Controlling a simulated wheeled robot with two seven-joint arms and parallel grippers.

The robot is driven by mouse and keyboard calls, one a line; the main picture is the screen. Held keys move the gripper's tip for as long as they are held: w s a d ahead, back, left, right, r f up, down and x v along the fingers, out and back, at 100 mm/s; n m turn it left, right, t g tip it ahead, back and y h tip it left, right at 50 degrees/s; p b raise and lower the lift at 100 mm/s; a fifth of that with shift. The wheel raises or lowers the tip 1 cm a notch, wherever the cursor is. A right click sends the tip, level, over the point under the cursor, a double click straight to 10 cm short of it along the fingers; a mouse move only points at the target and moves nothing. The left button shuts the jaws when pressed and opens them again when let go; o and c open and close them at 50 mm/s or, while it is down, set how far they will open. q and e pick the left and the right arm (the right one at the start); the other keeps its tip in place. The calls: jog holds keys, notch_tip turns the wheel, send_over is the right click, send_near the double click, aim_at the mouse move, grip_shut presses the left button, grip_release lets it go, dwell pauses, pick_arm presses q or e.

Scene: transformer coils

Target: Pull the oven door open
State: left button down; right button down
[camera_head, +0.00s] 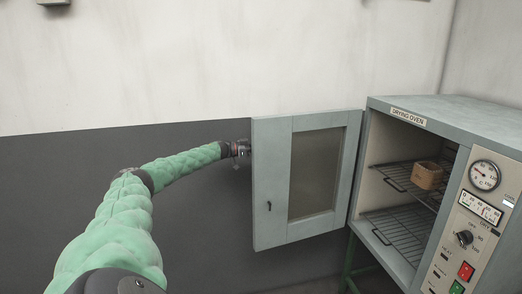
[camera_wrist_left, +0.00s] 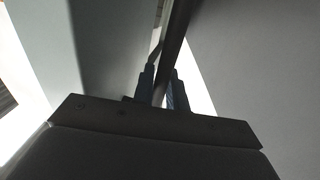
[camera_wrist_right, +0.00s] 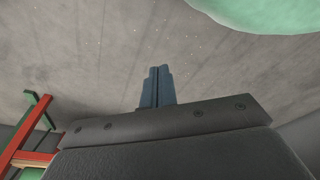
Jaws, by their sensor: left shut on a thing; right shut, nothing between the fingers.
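The drying oven (camera_head: 415,119) stands at the right in the head view. Its grey-green door (camera_head: 272,180) with a window (camera_head: 315,172) is swung wide open to the left, its inner face towards me. My left gripper (camera_head: 243,149) is at the door's free edge, partly hidden behind it. In the left wrist view my left gripper (camera_wrist_left: 162,88) is shut on a dark bar (camera_wrist_left: 176,40), which looks like the door handle. My right gripper (camera_wrist_right: 157,85) is shut and empty in the right wrist view, away from the door; the head view does not show it.
Inside the oven are wire racks (camera_head: 405,228), with a small brown box (camera_head: 427,176) on the upper one. A control panel (camera_head: 470,240) is at the oven's right. The right wrist view shows bare floor (camera_wrist_right: 90,50) and a red and green frame (camera_wrist_right: 30,135).

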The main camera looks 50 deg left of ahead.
jog(key=shift+s+f, duration=0.1)
jog(key=shift+s, duration=0.3)
